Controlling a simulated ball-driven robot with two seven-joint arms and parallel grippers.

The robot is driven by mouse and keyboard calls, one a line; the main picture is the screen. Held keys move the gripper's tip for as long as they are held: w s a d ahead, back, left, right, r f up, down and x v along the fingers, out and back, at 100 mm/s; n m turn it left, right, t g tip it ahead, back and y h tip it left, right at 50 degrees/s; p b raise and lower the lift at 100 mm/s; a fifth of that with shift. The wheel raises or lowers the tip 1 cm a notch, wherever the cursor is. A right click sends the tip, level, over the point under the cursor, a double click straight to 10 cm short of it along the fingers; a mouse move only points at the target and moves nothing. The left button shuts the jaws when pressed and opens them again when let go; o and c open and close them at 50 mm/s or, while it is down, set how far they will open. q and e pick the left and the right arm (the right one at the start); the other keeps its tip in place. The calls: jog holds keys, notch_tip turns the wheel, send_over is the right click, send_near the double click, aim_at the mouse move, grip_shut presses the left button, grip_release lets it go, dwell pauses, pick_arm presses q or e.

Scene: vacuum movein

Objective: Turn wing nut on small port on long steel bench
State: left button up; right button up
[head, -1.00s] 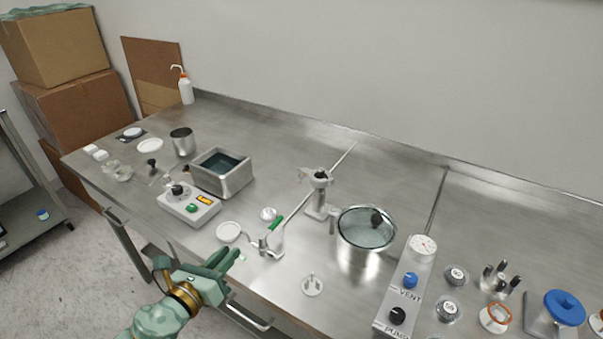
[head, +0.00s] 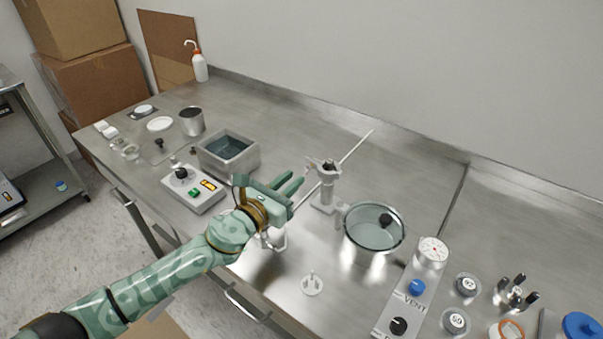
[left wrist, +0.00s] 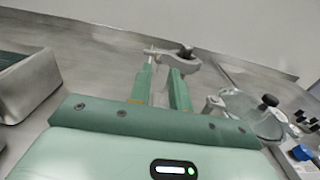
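The small port (head: 323,197) is a short grey metal post standing on the long steel bench (head: 290,130). A clamp (head: 323,167) with a dark knob sits around its top. In the left wrist view the clamp (left wrist: 178,60) is just ahead, with a bolt end on its left side; the wing nut is too small to make out clearly. My left gripper (head: 296,182) is just left of the clamp, pointing at it. Its two fingers (left wrist: 162,68) are apart, with nothing held between them. My right gripper is out of view.
A glass-lidded pot (head: 372,236) stands right of the port, and a panel with a gauge (head: 432,250) beyond it. A thin rod (head: 356,147) shows behind the clamp. A square bath (head: 229,155) and control box (head: 194,190) stand left. Bare bench lies behind.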

aim_at(308, 168)
pick_arm(q)
jog(key=b+x, duration=0.1)
jog(key=x, duration=0.3)
jog(key=shift+w+d, duration=0.1)
jog(key=shift+w, duration=0.05)
grip_shut()
